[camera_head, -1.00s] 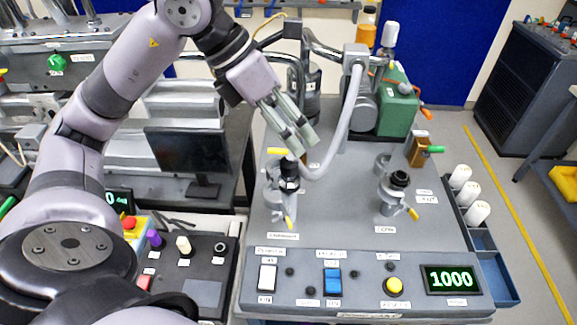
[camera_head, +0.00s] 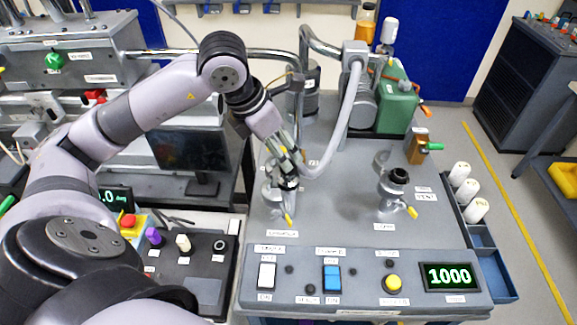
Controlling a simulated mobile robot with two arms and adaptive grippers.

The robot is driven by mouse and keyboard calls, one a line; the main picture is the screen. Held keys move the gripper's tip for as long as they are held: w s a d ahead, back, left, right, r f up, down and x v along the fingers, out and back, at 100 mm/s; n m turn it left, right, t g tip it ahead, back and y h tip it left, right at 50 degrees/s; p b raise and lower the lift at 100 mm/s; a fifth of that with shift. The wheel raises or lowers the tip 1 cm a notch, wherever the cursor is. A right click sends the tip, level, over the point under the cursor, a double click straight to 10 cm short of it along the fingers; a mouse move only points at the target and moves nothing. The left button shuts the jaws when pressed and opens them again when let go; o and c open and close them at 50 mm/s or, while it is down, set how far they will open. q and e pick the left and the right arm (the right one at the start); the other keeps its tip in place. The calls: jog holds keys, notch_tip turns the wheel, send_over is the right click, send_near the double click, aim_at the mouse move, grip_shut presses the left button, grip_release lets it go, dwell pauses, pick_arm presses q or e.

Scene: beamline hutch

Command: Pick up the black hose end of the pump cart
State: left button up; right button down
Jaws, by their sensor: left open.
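The grey hose (camera_head: 343,125) hangs from a boxy grey fitting at the back of the pump cart (camera_head: 330,220) and curves down to the left. Its black end (camera_head: 290,184) sits at the left port (camera_head: 272,199), which has a yellow handle. My left gripper (camera_head: 285,165) is open and points down at the black end from above. Its fingers overlap the top of the end and partly hide it; I cannot tell whether they touch it. My right gripper is not in view.
A second port (camera_head: 396,190) with a black top stands to the right on the cart. The front panel has buttons and a display (camera_head: 449,277) reading 1000. A green pump (camera_head: 397,100) stands behind. A dark monitor (camera_head: 190,150) is left of the cart.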

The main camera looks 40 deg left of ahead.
pick_arm(q)
jog(key=shift+d+f, duration=0.2)
jog(key=shift+f, duration=0.2)
jog(key=p+x, duration=0.2)
jog(key=x, duration=0.1)
jog(key=shift+w+d+f, duration=0.1)
jog(key=shift+d+f, duration=0.1)
jog(key=shift+f, duration=0.05)
jog(key=shift+w+f, duration=0.15)
jog(key=shift+f, duration=0.25)
grip_shut()
